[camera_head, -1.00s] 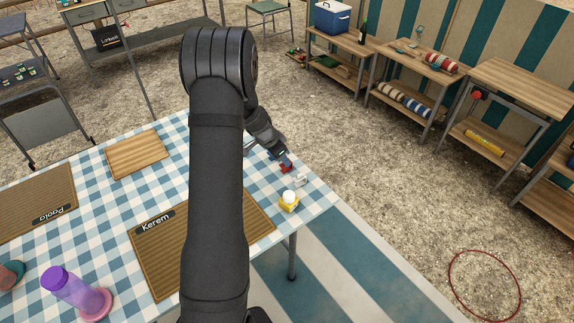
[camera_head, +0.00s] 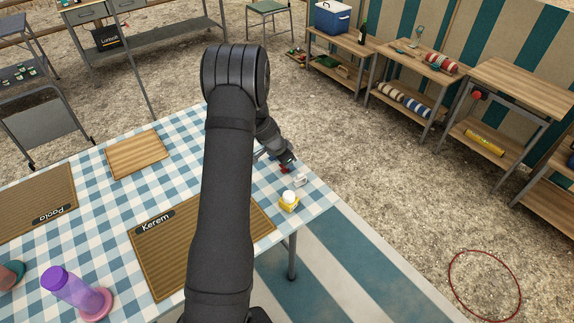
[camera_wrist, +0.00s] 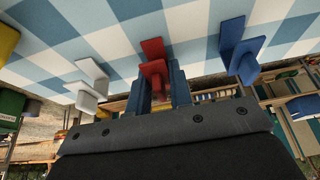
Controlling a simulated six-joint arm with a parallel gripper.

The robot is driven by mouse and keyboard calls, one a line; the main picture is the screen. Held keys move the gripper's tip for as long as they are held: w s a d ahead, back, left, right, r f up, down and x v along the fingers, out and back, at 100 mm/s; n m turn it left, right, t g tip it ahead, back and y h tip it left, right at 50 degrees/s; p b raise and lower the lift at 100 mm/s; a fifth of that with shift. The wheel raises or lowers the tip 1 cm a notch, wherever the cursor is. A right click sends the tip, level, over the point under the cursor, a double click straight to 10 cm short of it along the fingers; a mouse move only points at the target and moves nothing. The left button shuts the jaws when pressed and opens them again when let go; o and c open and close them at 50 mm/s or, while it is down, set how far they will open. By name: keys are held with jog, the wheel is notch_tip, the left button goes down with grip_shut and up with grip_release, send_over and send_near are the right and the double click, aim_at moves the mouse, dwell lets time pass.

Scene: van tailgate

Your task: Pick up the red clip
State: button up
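The red clip (camera_head: 284,170) is on the blue-and-white checked tablecloth near the table's right end, partly hidden by my gripper (camera_head: 288,162) in the head view. In the wrist view, the red clip (camera_wrist: 153,50) is straight ahead, with its tab between the two fingers of my gripper (camera_wrist: 160,88). The fingers stand apart on either side of the tab. I see no clear sign that they press on it.
In the wrist view, a blue clip (camera_wrist: 240,48) is to the right and a white clip (camera_wrist: 90,76) to the left. A yellow holder (camera_head: 289,207) with a white ball-like thing stands nearby. The mat marked Kerem (camera_head: 165,255) lies left of my arm.

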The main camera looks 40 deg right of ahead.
grip_shut()
jog(key=shift+r, duration=0.15)
